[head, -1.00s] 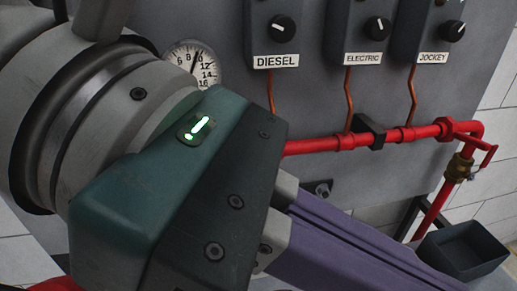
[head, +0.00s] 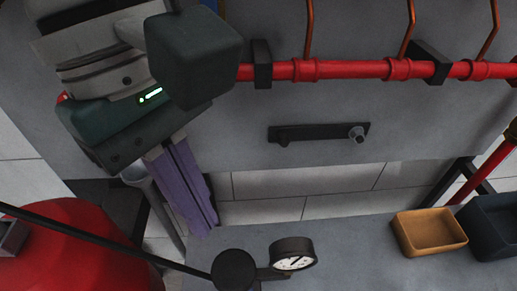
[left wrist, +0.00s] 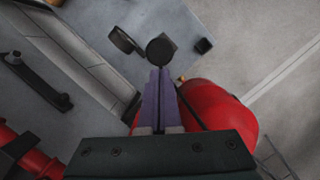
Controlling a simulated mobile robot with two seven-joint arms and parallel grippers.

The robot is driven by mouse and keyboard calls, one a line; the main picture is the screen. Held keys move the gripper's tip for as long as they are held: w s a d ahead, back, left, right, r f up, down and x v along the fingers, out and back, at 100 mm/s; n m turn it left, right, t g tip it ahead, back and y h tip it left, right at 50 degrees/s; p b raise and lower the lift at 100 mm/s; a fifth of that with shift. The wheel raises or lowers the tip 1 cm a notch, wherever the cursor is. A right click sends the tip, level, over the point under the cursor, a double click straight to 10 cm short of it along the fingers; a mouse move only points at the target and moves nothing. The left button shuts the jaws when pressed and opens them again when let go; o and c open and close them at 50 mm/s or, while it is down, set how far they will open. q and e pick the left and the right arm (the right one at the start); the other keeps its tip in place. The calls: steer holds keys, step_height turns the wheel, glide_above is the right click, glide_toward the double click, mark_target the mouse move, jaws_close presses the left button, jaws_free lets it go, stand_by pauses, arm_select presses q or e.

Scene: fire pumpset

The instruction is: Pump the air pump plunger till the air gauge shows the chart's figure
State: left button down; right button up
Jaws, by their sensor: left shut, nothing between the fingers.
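A black round knob (head: 235,270), which looks like the top of the air pump plunger, stands at the bottom of the head view. A small white-faced gauge (head: 292,255) joins it on the right; its needle shows but the figures are too small to read. My left gripper (head: 203,226) points down with purple fingers shut and empty, above and left of the knob in the head view. In the left wrist view, the closed fingertips (left wrist: 160,72) appear just below the knob (left wrist: 160,50); contact cannot be told. The gauge (left wrist: 122,40) is edge-on there. No chart shows.
A red tank (head: 70,245) lies at lower left, with a thin black rod (head: 100,240) crossing it. A red pipe (head: 350,69) runs along the grey panel. A tan tray (head: 430,232) and a dark tray (head: 495,225) sit at right on a grey surface.

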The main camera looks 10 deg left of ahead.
mark_target(229, 265)
arm_select(q)
steer(key=shift+f, duration=0.1)
steer(key=shift+b+x, duration=2)
steer(key=shift+x, duration=1.4)
steer(key=shift+d, duration=0.1)
